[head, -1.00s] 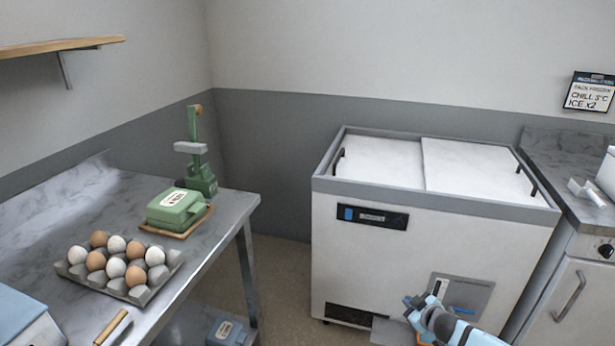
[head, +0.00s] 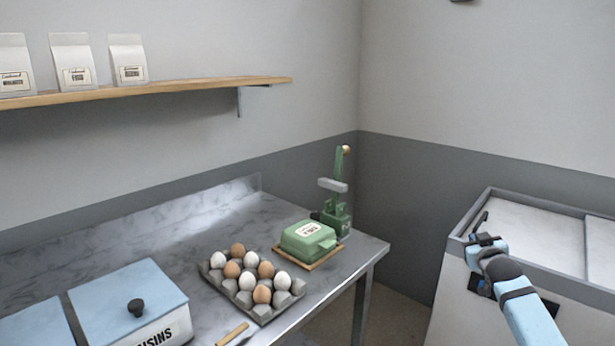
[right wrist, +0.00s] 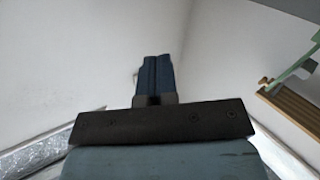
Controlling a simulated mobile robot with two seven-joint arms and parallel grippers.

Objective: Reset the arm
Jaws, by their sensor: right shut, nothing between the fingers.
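My right arm comes in from the lower right in the head view. Its gripper (head: 483,240) is in front of the white chest freezer's (head: 452,290) near left corner. The right wrist view shows its two dark fingers (right wrist: 154,72) pressed together with nothing between them. My left gripper is in neither view.
A steel table (head: 372,252) on the left bears a tray of eggs (head: 262,310), a green butter dish (head: 308,238), a green press-like device (head: 340,185) and a blue-lidded bin (head: 128,300). A wooden shelf (head: 190,88) with several paper bags hangs above. Floor shows between table and freezer.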

